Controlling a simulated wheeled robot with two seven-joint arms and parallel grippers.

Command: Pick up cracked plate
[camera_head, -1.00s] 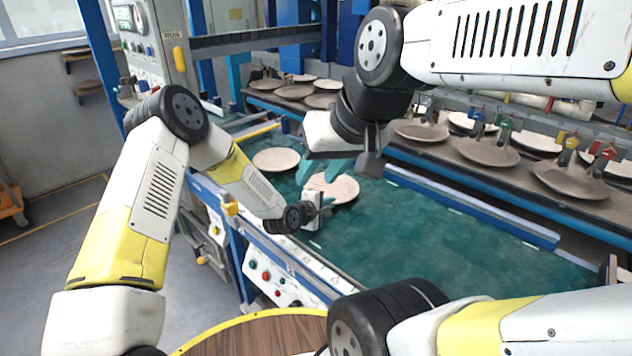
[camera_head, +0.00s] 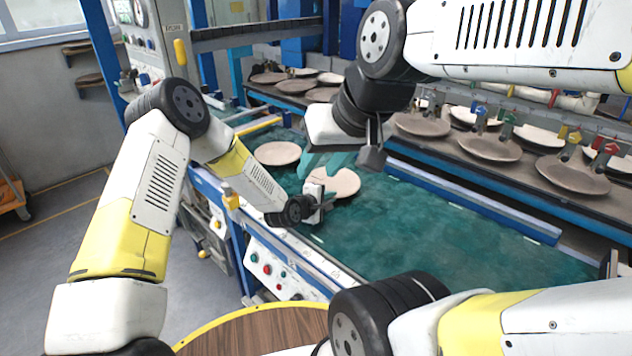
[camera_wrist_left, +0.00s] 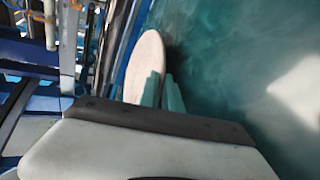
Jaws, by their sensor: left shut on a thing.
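A pale round plate (camera_head: 345,183) is at the near left of the green belt, with no crack that I can make out. My left gripper (camera_head: 325,199) is at its near edge and shut on it. In the left wrist view the same plate (camera_wrist_left: 146,58) shows narrow, with its rim at the teal fingers of my left gripper (camera_wrist_left: 162,92). I cannot tell whether the plate touches the belt. My right gripper (camera_head: 328,162) hangs just above and behind the plate, its teal fingers apart and empty.
A second plate (camera_head: 277,153) lies on the green belt (camera_head: 430,235) to the left. The belt to the right is clear. A rack behind (camera_head: 440,150) carries several plates and coloured clips. A control panel (camera_head: 270,268) faces the near side.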

